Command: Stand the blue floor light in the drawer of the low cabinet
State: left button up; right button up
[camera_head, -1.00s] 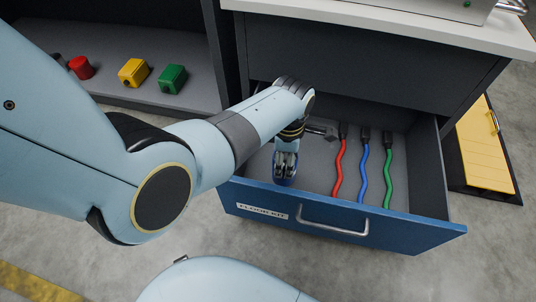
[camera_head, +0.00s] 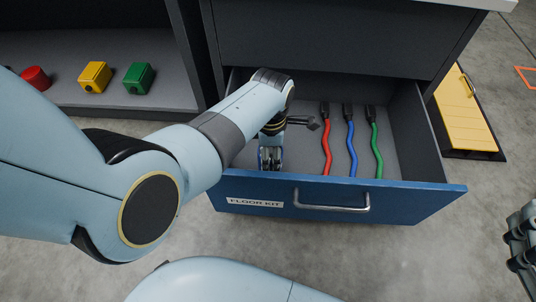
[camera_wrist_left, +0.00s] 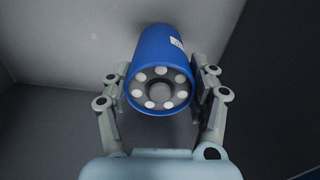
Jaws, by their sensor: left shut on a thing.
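The blue floor light (camera_wrist_left: 155,60) is a blue cylinder with a ring of white dots on the end facing the left wrist camera. My left gripper (camera_wrist_left: 158,92) is shut on it, one finger at each side. In the head view my left gripper (camera_head: 270,157) points down inside the open drawer (camera_head: 400,206), at its left part just behind the front panel. The light is mostly hidden there, and I cannot tell whether it touches the drawer floor. The low cabinet (camera_head: 340,40) is dark with a pale top. Part of my right gripper (camera_head: 520,240) shows at the right edge.
Red, blue (camera_head: 351,148) and green wavy cables lie in the drawer's right half. A dark tool (camera_head: 308,122) lies behind my left gripper. A shelf at left holds red, yellow (camera_head: 95,77) and green blocks. A yellow panel (camera_head: 465,118) lies right of the cabinet.

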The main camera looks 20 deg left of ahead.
pick_arm(q)
jog(key=shift+w, duration=0.1)
pick_arm(e)
jog(key=shift+w+a+r+t, duration=0.1)
jog(key=shift+w+r+t, duration=0.1)
jog(key=shift+r, duration=0.25)
jog(key=shift+w+a+r+t, duration=0.1)
jog(key=shift+w+r+t, duration=0.1)
jog(key=shift+r, duration=0.25)
pick_arm(q)
jog(key=shift+f, duration=0.2)
pick_arm(e)
jog(key=shift+w+r, duration=0.1)
jog(key=shift+r, duration=0.15)
pick_arm(q)
jog(key=o, duration=1.7)
pick_arm(e)
jog(key=shift+w+r+t, duration=0.15)
jog(key=shift+t, duration=0.15)
